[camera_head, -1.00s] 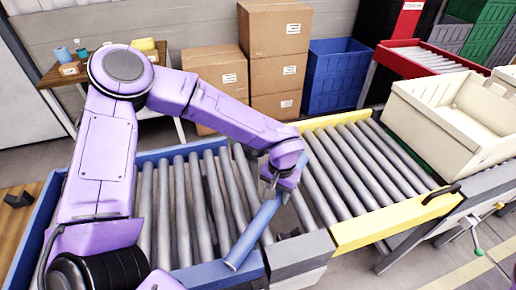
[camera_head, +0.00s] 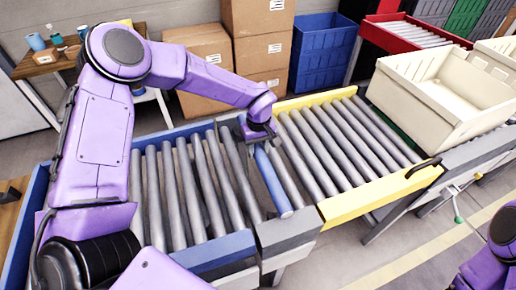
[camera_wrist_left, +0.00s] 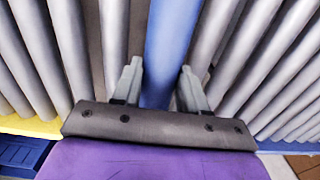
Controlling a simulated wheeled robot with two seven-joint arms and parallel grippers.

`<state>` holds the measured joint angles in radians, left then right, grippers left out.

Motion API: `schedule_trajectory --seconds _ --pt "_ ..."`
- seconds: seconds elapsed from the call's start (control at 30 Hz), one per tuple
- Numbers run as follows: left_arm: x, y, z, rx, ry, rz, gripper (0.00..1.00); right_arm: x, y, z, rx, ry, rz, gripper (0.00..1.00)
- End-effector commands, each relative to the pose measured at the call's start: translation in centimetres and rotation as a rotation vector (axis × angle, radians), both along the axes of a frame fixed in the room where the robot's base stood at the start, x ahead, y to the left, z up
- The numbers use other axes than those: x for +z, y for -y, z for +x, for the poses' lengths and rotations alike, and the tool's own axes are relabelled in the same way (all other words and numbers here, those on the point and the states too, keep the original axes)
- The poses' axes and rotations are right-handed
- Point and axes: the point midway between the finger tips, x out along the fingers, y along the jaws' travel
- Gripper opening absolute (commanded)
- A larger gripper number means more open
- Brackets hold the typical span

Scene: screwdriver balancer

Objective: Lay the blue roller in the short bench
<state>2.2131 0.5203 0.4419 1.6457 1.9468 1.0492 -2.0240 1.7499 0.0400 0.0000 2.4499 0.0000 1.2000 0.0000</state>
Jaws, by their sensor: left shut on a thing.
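The blue roller (camera_head: 273,184) is in the short grey-ended bench (camera_head: 289,233), between the blue-framed and yellow-framed conveyors. It runs parallel to the grey rollers beside it, and its near end is by the bench's near rail. I cannot tell whether both ends rest in the frame. My left gripper (camera_head: 258,135) is over its far part. In the left wrist view, the blue roller (camera_wrist_left: 168,45) passes between the two fingers of the left gripper (camera_wrist_left: 160,88), which are shut on it. Its far end is hidden by the gripper. My right gripper is out of view.
The blue-framed conveyor (camera_head: 215,251) lies left and the yellow-framed conveyor (camera_head: 375,205) right, both with grey rollers. A cream crate (camera_head: 425,110) stands at the right. Cardboard boxes (camera_head: 200,75) and a blue crate (camera_head: 322,55) stand behind.

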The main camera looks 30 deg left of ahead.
Motion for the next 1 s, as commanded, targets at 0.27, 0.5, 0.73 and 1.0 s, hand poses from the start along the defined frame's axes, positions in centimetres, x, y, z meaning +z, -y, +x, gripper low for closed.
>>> schedule_trajectory --seconds 0.27,0.5,0.73,1.0 --pt "-3.5 0.0 -0.1 -0.003 -0.002 0.002 0.00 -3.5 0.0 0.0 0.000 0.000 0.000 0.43" --pt "-6.0 0.0 -0.1 -0.003 -0.002 0.002 0.00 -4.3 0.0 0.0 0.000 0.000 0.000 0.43" --pt "-6.8 -0.1 0.0 -0.003 0.000 0.004 0.00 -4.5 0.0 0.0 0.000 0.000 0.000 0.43" --pt "-6.7 -0.2 0.0 -0.002 0.000 0.004 0.72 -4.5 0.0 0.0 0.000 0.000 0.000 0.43"
